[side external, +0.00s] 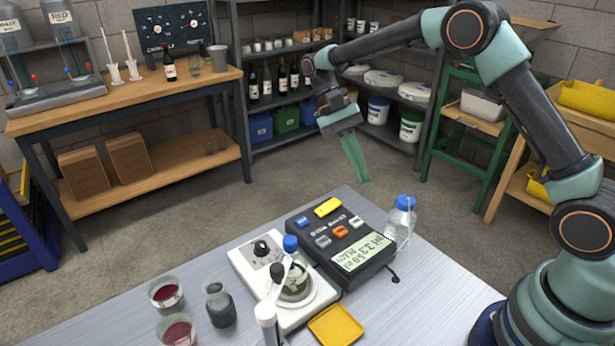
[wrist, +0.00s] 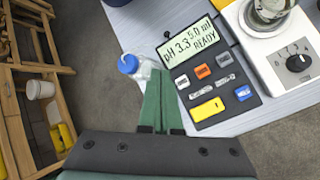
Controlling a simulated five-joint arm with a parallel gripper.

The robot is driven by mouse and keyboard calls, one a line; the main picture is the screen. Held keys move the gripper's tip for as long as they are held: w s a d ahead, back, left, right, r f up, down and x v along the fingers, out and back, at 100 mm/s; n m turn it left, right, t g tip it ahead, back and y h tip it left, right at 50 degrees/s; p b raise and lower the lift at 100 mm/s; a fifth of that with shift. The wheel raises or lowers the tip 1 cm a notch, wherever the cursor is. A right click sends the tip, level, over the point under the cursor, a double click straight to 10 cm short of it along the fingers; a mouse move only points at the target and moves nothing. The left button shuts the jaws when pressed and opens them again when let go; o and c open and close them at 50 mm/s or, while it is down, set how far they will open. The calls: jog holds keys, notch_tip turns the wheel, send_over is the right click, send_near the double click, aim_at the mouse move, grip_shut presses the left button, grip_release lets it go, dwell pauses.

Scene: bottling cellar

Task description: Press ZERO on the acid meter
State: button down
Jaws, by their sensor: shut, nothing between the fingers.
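The acid meter (side external: 352,240) is a dark box on the table. Its display (wrist: 196,36) reads pH 3.3, 5.0 ml, READY in the wrist view. Its keys include an orange key (wrist: 202,71), a blue key (wrist: 243,92), a yellow key (wrist: 207,109) and small grey keys (wrist: 224,79). The key labels are too small to read, so I cannot tell which is ZERO. My gripper (side external: 364,180) is shut and empty, pointing down behind the meter, apart from the keys. In the wrist view its green fingers (wrist: 162,80) show left of the meter.
A blue-capped bottle (side external: 401,222) stands close beside the meter. A white stirrer (side external: 250,262) with a glass vessel (side external: 297,280) is on its other side.

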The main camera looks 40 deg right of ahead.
aim_at(355, 218)
jog(key=shift+f, duration=0.15)
jog(key=shift+f, duration=4.25)
jog(key=shift+f, duration=0.15)
jog(key=shift+f, duration=0.3)
jog(key=shift+f, duration=0.45)
jog(key=shift+r, duration=0.9)
